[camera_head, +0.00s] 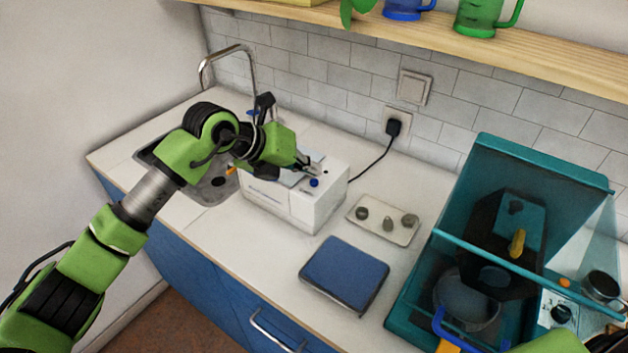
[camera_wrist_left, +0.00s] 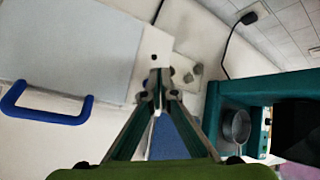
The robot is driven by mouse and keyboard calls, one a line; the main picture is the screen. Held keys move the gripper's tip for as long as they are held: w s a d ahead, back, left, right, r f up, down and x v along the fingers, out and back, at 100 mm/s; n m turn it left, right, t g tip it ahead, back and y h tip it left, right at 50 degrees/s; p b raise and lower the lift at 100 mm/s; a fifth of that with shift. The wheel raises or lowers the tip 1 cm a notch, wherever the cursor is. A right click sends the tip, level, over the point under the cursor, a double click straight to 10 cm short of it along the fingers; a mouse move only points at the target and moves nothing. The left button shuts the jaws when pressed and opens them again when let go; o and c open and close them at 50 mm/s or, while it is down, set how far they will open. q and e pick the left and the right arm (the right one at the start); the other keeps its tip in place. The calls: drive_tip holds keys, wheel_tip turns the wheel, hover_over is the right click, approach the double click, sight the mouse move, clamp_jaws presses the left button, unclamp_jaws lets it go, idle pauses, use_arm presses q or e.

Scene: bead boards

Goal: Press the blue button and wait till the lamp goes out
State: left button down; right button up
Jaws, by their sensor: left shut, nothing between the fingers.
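A white box-shaped machine (camera_head: 282,203) stands on the counter beside the sink. The blue button (camera_head: 314,183) is on its top near the front right corner. My left gripper (camera_head: 312,168) is shut and empty, just above the machine's top and close behind the button in the head view. I cannot tell whether it touches anything. A small dark spot (camera_head: 326,172) lies near the button. I cannot tell whether it is the lamp, or whether any lamp is lit.
The machine's grey lid (camera_wrist_left: 75,45) has a blue handle (camera_wrist_left: 45,116). A tray (camera_head: 370,229) with several small dark pieces and a blue pad (camera_head: 346,272) lie right of the machine. A teal open-fronted enclosure (camera_head: 408,308) stands further right. A black plug (camera_head: 393,128) sits in the wall socket.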

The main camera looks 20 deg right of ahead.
sight(311, 182)
use_arm(q)
drive_tip(key=shift+f, duration=0.35)
drive_tip(key=shift+f+b, duration=0.4)
drive_tip(key=shift+b, duration=0.15)
idle(0.3)
drive_tip(key=shift+r, duration=0.1)
drive_tip(key=shift+r+p, duration=0.4)
drive_tip(key=shift+r, duration=0.4)
drive_tip(key=shift+r+p, duration=1.2)
drive_tip(key=shift+r, duration=1.3)
